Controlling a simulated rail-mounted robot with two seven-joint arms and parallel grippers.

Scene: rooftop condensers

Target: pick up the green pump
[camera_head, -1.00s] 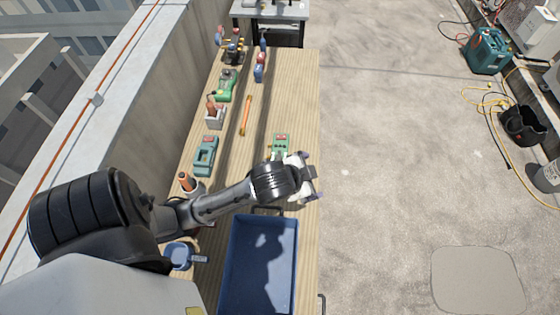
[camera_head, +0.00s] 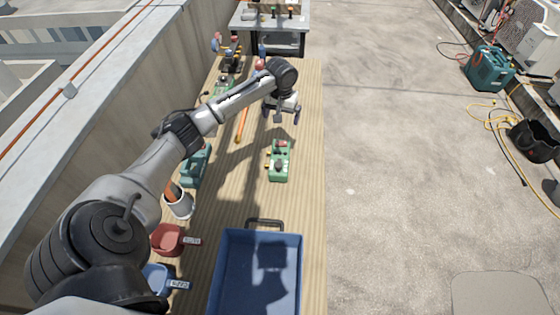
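A second green device (camera_head: 224,86) stands farther back, partly behind my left arm. A teal device (camera_head: 195,167) stands at the bench's left side, also partly hidden by the arm. I cannot tell for certain which one is the green pump. My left gripper (camera_head: 282,116) is above the bench, beyond the knobbed green device and apart from it. Its fingers are spread and nothing shows between them. My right gripper is not in view.
A blue tray (camera_head: 300,275) lies at the bench's near end. Red (camera_head: 165,240) and blue (camera_head: 155,278) small containers and a white cup (camera_head: 179,206) stand at left. An orange-handled tool (camera_head: 242,124) lies beyond. A wall (camera_head: 120,140) borders the left side.

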